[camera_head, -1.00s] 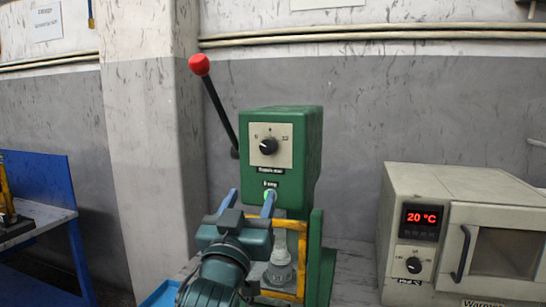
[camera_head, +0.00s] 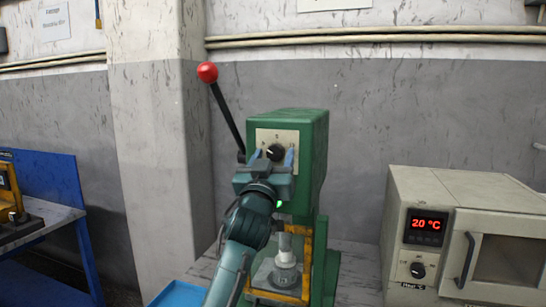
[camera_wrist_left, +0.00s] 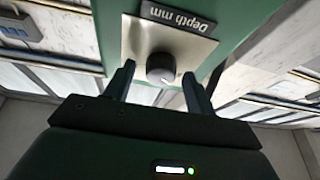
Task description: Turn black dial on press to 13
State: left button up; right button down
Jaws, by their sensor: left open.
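The green press (camera_head: 312,160) stands on the bench with a pale dial plate on its front. The black dial (camera_head: 275,152) sits on that plate; in the left wrist view the dial (camera_wrist_left: 160,68) shows a white pointer mark, and the plate's label reads "Depth mm". My left gripper (camera_head: 274,158) is in front of the plate, open, with one finger on each side of the dial. In the left wrist view a gap shows between the dial and both fingers. The numbers on the plate are mostly hidden or too small to read. My right gripper is not in view.
The press has a lever with a red knob (camera_head: 207,72) at its upper left. A yellow guard frame (camera_head: 307,262) surrounds a metal piece (camera_head: 285,265) below. An oven (camera_head: 455,225) reading 20 °C stands to the right. A blue tray (camera_head: 178,295) lies at the lower left.

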pick_arm(q)
jog(key=shift+c, duration=0.4)
jog(key=c, duration=0.9)
